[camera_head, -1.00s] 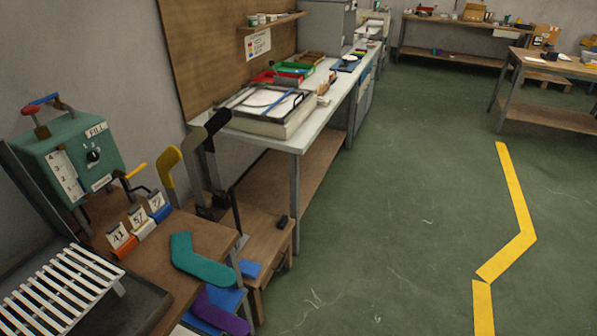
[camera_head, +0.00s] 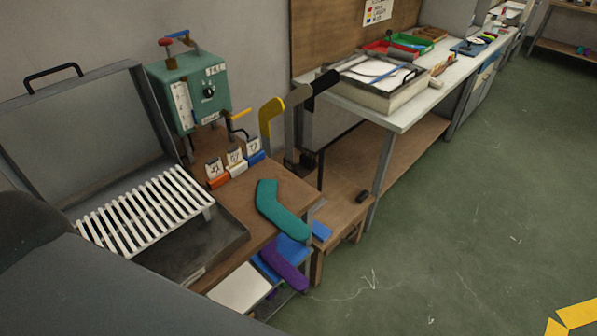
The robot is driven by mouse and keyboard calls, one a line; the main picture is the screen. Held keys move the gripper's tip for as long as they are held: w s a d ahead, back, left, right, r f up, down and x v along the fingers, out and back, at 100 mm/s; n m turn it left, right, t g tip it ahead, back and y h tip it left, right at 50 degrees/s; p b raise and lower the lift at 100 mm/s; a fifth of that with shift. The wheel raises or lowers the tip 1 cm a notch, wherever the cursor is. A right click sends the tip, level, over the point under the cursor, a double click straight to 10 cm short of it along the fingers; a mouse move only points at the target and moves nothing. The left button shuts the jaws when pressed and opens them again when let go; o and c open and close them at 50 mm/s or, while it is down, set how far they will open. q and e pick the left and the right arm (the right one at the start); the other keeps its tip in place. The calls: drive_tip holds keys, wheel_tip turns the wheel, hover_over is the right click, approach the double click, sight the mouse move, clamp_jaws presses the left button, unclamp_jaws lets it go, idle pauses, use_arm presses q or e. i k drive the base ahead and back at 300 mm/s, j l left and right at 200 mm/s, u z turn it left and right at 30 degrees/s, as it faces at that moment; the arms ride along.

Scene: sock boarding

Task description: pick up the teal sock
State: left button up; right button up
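The teal sock (camera_head: 281,211) lies flat and bent on the right part of the brown wooden bench top (camera_head: 232,240), its lower end at or over the right edge. It is in full view with nothing on it. Neither of my grippers shows in the head view. A dark grey shape at the lower left looks like part of my own body.
A white slatted rack (camera_head: 145,213) in an open grey case is left of the sock. The green dial box (camera_head: 190,95) and numbered tags (camera_head: 235,162) stand behind. A purple sock (camera_head: 284,268) lies lower. Upright sock-shaped forms, one yellow (camera_head: 270,118), rise behind. Green floor is open at right.

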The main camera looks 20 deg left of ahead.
sight(291, 225)
drive_tip(key=u, duration=0.35)
drive_tip(key=i+l+u, duration=0.1)
drive_tip(key=l+u, duration=0.55)
drive_tip(key=l, duration=0.15)
drive_tip(key=l+u, duration=0.2)
drive_tip(key=l, duration=1.4)
drive_tip(key=k, duration=0.05)
